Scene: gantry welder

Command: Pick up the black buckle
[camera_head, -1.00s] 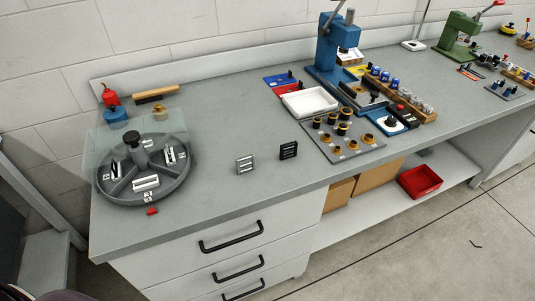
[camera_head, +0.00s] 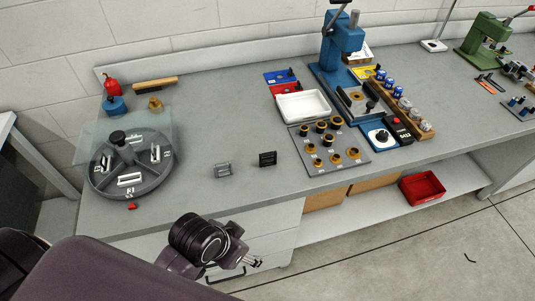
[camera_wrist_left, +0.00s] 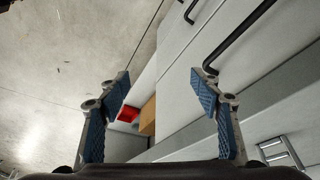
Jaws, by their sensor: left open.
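The black buckle (camera_head: 267,159) lies on the grey bench top, a small dark frame with bars. A similar silver buckle (camera_head: 223,170) lies just left of it, apart from it. My left gripper (camera_head: 252,263) is in front of the bench, by the drawer fronts and below the buckles in the picture. In the left wrist view its blue-padded fingers (camera_wrist_left: 162,92) are spread with nothing between them. A silver-looking buckle (camera_wrist_left: 282,153) shows there at the lower right; the black buckle is not seen in that view. My right gripper is not in view.
A grey round divided tray (camera_head: 130,190) stands on the left of the bench. A grey plate (camera_head: 335,165) with several knobs lies right of the buckles, below a white tray (camera_head: 303,106) and a blue press (camera_head: 340,50). The drawer handle (camera_wrist_left: 240,33) is near my fingers.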

